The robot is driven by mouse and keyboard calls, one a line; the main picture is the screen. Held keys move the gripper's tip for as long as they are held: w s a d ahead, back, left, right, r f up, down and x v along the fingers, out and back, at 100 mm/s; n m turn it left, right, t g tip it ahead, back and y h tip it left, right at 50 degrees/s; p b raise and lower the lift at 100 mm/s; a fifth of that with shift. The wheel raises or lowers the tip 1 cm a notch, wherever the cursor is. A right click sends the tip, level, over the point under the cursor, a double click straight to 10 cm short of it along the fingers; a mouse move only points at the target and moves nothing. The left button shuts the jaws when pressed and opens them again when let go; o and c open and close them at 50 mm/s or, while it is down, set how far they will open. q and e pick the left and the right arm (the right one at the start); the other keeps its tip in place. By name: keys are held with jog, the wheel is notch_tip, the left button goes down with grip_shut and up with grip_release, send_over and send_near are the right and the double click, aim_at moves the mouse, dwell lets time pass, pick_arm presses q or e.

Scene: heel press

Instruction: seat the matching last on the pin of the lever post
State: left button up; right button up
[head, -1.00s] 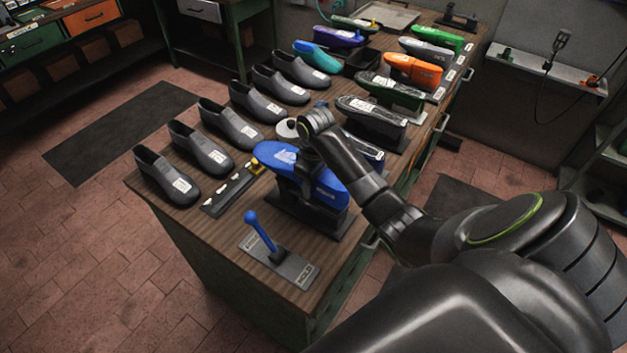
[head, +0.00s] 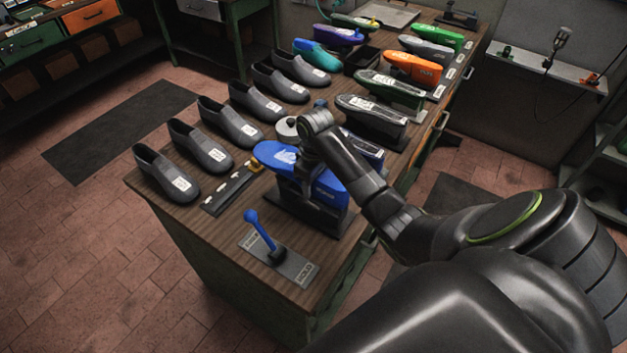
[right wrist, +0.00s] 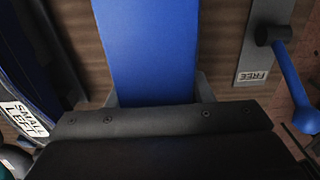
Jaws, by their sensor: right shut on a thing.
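A blue last (head: 275,154) is at the lever post (head: 292,209), a black stand near the front of the bench. My right gripper (head: 309,160) is shut on the last from above; my wrist hides part of it. In the right wrist view the blue last (right wrist: 145,50) runs up between my fingers (right wrist: 155,97). I cannot tell whether the last rests on the pin, which is hidden. A blue lever (head: 259,230) stands tilted on a grey plate (head: 285,265) in front of the post. My left gripper is out of view.
Several grey shoes (head: 233,125) line the bench's left side. Other lasts on stands, such as a grey one (head: 371,110), an orange one (head: 412,68) and a green one (head: 437,38), stand behind and right. A dark labelled strip (head: 233,188) lies left of the post.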

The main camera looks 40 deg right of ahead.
jog(key=shift+f, duration=0.25)
jog(key=o, duration=1.3)
jog(key=shift+f, duration=0.1)
